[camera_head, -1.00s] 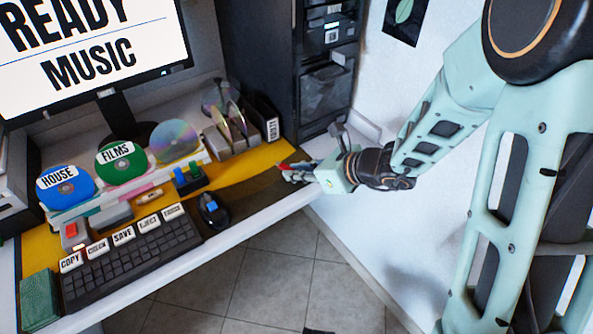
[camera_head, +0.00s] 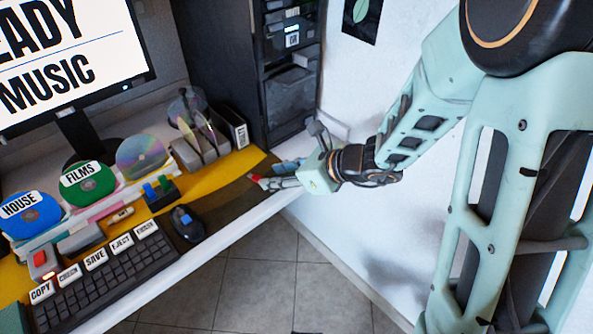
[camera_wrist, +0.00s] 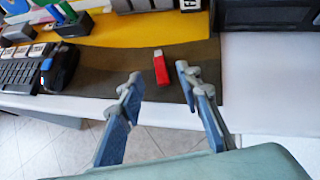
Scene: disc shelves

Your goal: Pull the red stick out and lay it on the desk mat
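The red stick (camera_wrist: 161,68), with a pale end, lies on the dark part of the desk mat (camera_wrist: 110,70) in the wrist view. It also shows in the head view as a small red piece (camera_head: 254,179) by my fingertips. My gripper (camera_wrist: 158,76) is open, with one finger on each side of the stick in the picture and a gap to both. Nothing is held. In the head view my gripper (camera_head: 272,176) is over the right end of the mat.
A small holder (camera_head: 162,198) with blue and green sticks stands on the mat. The mouse (camera_head: 187,225) and keyboard (camera_head: 105,280) are left of my gripper. Disc racks (camera_head: 200,148) and a dark cabinet (camera_head: 292,100) stand behind. The white desk edge (camera_head: 240,222) is in front.

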